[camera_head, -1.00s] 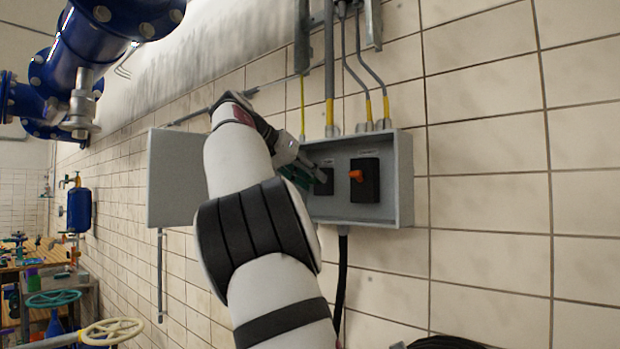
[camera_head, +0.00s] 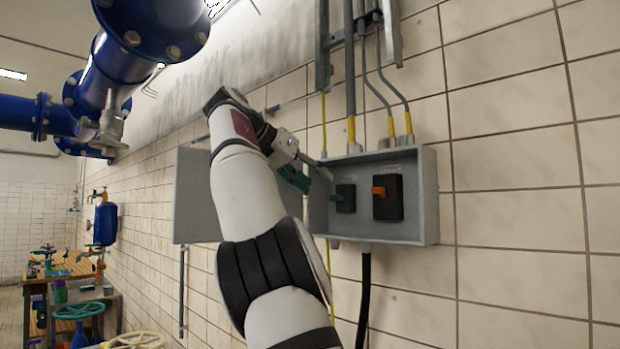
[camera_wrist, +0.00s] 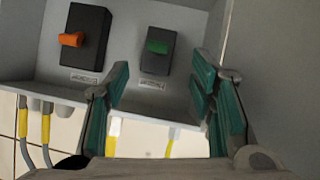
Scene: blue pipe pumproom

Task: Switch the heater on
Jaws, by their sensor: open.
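An open grey switch box (camera_head: 430,195) on the tiled wall holds two black rotary switches. The left switch (camera_head: 348,205) has a green knob; the right switch (camera_head: 394,207) has an orange knob. The wrist view is turned over, with the green-knob switch (camera_wrist: 159,62) in the middle and the orange-knob switch (camera_wrist: 88,50) to its left. Each has a small label, too small to read. My gripper (camera_head: 312,176) is open and empty, up and left of the green knob. In the wrist view its fingers (camera_wrist: 160,76) stand apart on either side of the green-knob switch, not visibly touching it.
The box's grey door (camera_head: 192,195) hangs open to the left, partly behind my arm. Conduits (camera_head: 351,70) enter the box from above; a black cable (camera_head: 365,290) leaves below. Blue pipes (camera_head: 105,70) are at upper left. Bare tiled wall is on the right.

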